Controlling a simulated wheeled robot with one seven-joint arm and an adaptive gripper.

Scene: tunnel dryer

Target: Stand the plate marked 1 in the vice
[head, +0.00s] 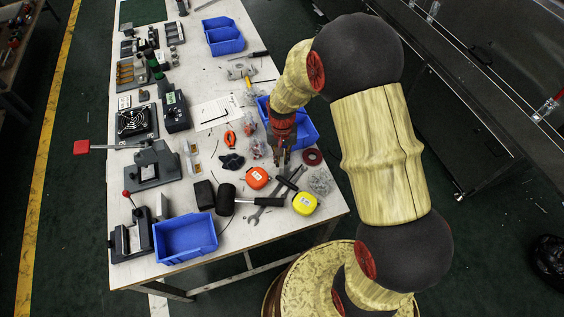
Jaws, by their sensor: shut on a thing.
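My gripper (281,156) points down over the right part of the white table, just in front of a blue bin. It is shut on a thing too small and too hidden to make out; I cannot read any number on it. A vice-like grey fixture with a red-knobbed handle (131,240) stands at the table's near left corner, with a pale face showing. A second grey fixture with a long red lever (153,166) stands behind it. I cannot tell for certain which one is the vice. No plate with a readable 1 shows.
A blue bin (186,239) stands at the near edge beside a black mallet (227,200). An orange tape measure (257,178), a yellow one (304,203) and a wrench (253,217) lie near my gripper. Devices crowd the left side; another blue bin (223,36) is farther back.

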